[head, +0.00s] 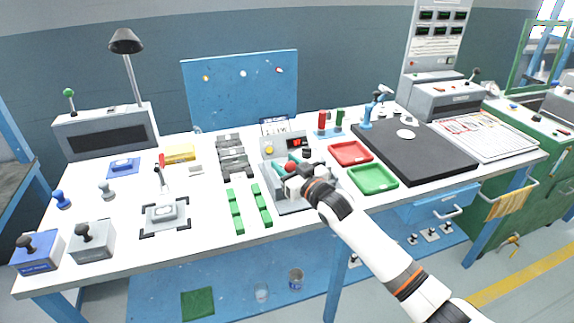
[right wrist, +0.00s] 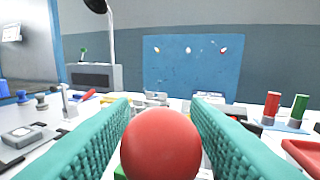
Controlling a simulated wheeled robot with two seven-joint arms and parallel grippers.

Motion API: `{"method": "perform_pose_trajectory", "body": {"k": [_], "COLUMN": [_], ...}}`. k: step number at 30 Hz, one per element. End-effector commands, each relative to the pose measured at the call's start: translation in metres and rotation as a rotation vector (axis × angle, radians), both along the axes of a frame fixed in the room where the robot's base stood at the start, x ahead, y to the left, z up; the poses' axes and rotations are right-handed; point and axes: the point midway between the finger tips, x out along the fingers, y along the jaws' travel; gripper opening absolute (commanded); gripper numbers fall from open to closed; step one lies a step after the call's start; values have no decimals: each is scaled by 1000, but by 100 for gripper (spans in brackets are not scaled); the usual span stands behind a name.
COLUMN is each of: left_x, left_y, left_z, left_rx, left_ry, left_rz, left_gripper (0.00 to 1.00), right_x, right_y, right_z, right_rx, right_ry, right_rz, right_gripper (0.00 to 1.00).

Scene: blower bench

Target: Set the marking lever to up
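A grey bench machine (head: 285,200) stands at the middle of the white bench, with a small red display and a yellow button on its panel. A lever on it ends in a red ball knob (head: 291,167); the lever's shaft is mostly hidden by my gripper. My right gripper (head: 286,165) is at the knob. In the right wrist view the red ball (right wrist: 161,146) lies between the two teal fingers, close to both. Whether the fingers press on it cannot be seen. My left gripper is not in view.
Green blocks (head: 235,210) lie left of the machine. A red tray (head: 350,153) and a green tray (head: 373,179) sit close on its right. Another lever with a green knob (head: 69,92) stands on a grey box at the back left.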

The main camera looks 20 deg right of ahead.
Motion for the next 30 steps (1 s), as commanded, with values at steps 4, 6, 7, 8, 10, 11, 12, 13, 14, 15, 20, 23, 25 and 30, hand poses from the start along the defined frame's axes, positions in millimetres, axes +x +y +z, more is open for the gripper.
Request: {"method": "perform_pose_trajectory", "body": {"k": [4,6,7,8,10,11,12,13,14,15,20,23,25,30], "left_x": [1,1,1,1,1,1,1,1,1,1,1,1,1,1], "left_y": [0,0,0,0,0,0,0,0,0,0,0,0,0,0], "left_z": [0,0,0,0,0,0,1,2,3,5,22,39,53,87], "left_rx": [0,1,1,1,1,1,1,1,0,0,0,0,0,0], "left_ry": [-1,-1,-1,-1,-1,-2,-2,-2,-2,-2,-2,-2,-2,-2], "left_rz": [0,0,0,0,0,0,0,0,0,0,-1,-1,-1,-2], "left_gripper": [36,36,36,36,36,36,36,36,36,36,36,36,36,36], "right_x": [0,0,0,0,0,0,0,0,0,0,4,7,10,21], "right_y": [0,0,0,0,0,0,0,0,0,0,-1,-1,-1,0], "right_z": [0,0,0,0,0,0,0,1,1,3,10,17,21,31], "right_rx": [0,0,0,0,0,0,0,-1,-1,-1,-4,-6,-8,-13], "right_ry": [0,0,0,0,0,1,1,3,5,10,51,98,142,274], "right_rz": [0,0,0,0,0,0,0,0,0,0,-1,-1,-1,-2], "right_gripper": [18,6,2,0,0,0,0,0,0,0,0,0,0,0]}}
